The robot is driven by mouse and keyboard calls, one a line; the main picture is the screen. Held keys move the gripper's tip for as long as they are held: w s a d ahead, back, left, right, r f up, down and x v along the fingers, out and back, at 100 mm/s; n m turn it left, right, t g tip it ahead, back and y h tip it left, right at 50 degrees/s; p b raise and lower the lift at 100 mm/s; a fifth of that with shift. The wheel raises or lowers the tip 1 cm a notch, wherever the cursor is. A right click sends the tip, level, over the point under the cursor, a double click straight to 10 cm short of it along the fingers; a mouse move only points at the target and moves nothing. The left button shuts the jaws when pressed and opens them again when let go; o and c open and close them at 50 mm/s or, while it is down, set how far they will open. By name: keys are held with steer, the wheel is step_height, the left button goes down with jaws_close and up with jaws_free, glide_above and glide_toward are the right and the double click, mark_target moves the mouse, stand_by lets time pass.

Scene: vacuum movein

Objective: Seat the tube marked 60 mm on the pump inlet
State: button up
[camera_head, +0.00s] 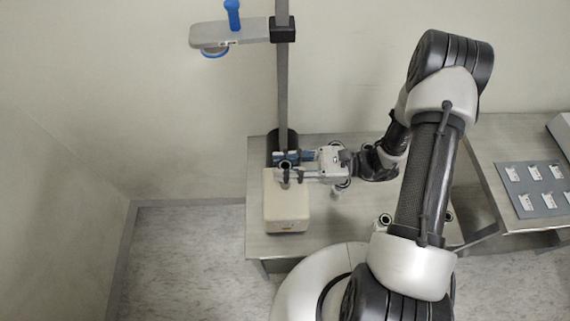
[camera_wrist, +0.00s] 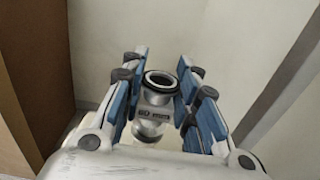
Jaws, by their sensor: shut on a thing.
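My gripper (camera_head: 286,166) is shut on a silvery tube with a dark open top ring. In the wrist view the tube (camera_wrist: 160,98) stands upright between the blue finger pads, and its marking reads 60 mm. The pump is a cream box (camera_head: 286,209) on the table's left part, and my gripper is over its far end. A pale round metal part (camera_wrist: 149,130) shows just below the tube in the wrist view, perhaps the pump inlet. I cannot tell whether the tube touches it, as the gripper hides the joint.
A grey post (camera_head: 283,95) with a side arm (camera_head: 228,34) and blue knob (camera_head: 232,14) rises behind the pump. A short pale piece (camera_head: 336,193) stands on the table (camera_head: 272,246) right of the pump. A side table holds a grey board (camera_head: 533,203) with white labels.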

steer(key=shift+f+b, duration=0.4)
steer(key=shift+f, duration=0.15)
stand_by(1.0)
steer(key=o, duration=1.2)
steer(key=d, duration=1.2)
steer(key=shift+s, duration=0.3)
